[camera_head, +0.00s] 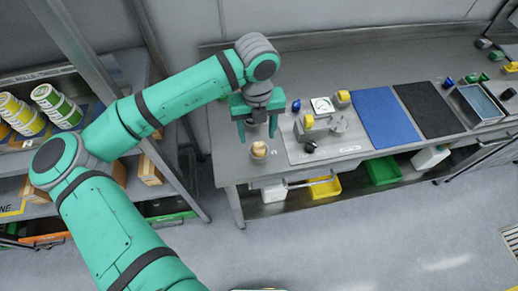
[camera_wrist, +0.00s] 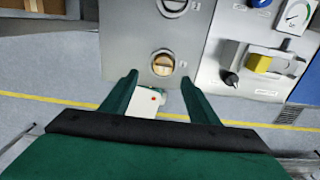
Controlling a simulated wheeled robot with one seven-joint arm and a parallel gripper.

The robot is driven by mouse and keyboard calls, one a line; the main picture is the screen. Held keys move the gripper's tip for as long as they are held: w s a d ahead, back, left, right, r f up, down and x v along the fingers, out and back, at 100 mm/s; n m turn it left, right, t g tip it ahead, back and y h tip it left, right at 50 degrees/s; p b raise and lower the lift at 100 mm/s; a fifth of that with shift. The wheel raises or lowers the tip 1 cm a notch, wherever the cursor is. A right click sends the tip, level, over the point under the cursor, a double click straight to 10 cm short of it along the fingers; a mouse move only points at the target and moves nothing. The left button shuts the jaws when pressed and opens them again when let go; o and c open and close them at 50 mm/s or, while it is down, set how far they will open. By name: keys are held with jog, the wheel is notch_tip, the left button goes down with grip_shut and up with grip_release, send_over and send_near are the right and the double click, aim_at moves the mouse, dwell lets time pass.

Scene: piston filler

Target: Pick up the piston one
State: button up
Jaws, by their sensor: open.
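A round piece with a tan, brass-like top in a grey ring (camera_head: 259,149) sits near the left front corner of the bench; it looks like a piston. It also shows in the wrist view (camera_wrist: 162,63), just beyond and between my fingertips. A second round grey piece (camera_wrist: 173,6) is partly cut off at the top of the wrist view. I cannot read which is piston one. My gripper (camera_head: 257,131) points down above the bench by the tan-topped piece. In the wrist view its green fingers (camera_wrist: 160,77) are apart with nothing between them.
A grey plate with a yellow-handled fixture (camera_head: 307,122), a dial gauge (camera_head: 322,105) and a black knob (camera_head: 310,147) stands just right of the piece. Blue (camera_head: 386,116) and black (camera_head: 429,108) mats lie farther right. A shelf rack (camera_head: 150,160) stands left, across a gap.

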aim_at(259, 144)
jog(key=shift+w+d+f, duration=0.1)
jog(key=shift+d+f, duration=0.05)
jog(key=shift+f, duration=1.6)
jog(key=shift+w+d+f, duration=0.1)
jog(key=shift+f, duration=1.65)
grip_shut()
